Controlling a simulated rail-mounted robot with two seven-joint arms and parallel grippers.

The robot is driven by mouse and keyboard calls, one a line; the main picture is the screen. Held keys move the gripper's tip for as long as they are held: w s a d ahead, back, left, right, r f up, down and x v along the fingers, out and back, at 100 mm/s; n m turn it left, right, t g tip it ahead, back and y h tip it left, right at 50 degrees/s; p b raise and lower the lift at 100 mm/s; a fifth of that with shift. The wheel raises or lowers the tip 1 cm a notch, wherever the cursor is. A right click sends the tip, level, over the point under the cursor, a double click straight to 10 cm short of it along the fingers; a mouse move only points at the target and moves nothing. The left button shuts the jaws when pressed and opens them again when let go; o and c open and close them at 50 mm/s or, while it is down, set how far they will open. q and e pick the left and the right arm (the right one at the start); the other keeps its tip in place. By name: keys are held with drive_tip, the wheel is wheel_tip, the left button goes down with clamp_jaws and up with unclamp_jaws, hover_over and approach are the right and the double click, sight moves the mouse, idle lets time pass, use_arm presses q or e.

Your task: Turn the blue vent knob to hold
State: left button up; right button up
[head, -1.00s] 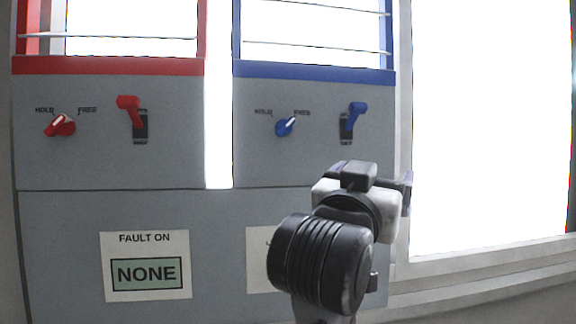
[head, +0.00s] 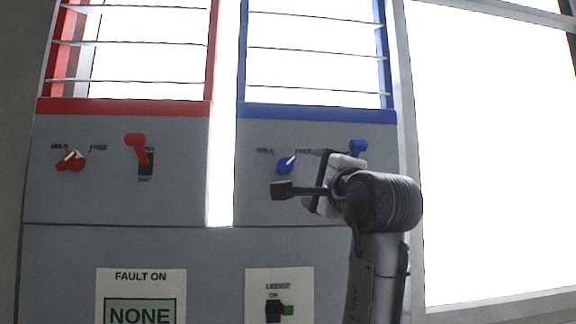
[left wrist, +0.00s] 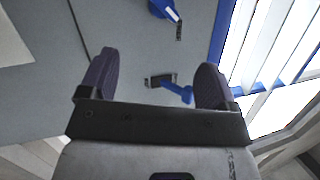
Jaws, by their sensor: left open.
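The blue vent knob (head: 285,166) is on the grey panel below the blue-framed louvres. Its white mark points up and right, toward the FREE label (head: 303,151); the HOLD label (head: 265,151) is at its upper left. My left gripper (head: 314,179) is open and empty, just right of the knob in the head view and apart from it. In the left wrist view the knob (left wrist: 163,8) is at the top edge, beyond the fingertips (left wrist: 157,72). The blue lever (left wrist: 176,90) appears between the fingers there. My right gripper is not in view.
The blue lever (head: 358,148) is right of the knob, partly hidden by my gripper. A red knob (head: 71,161) and red lever (head: 137,147) are on the left panel.

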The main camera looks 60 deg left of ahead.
sight(287, 164)
use_arm(q)
drive_tip(key=a+r+m, duration=0.1)
drive_tip(key=a+m, duration=0.1)
drive_tip(key=a, duration=0.1)
drive_tip(key=a+r+m+p, duration=0.1)
drive_tip(key=a+m, duration=0.1)
drive_tip(key=a, duration=0.2)
drive_tip(key=a+r+m+p, duration=0.1)
drive_tip(key=a+m, duration=0.1)
drive_tip(key=a, duration=0.2)
drive_tip(key=shift+w+a+r+g, duration=0.2)
drive_tip(key=shift+w+r+g, duration=0.1)
drive_tip(key=shift+r, duration=0.1)
drive_tip(key=shift+x, duration=0.9)
drive_tip(key=shift+c, duration=0.5)
drive_tip(key=c, duration=0.8)
drive_tip(key=shift+p, duration=0.3)
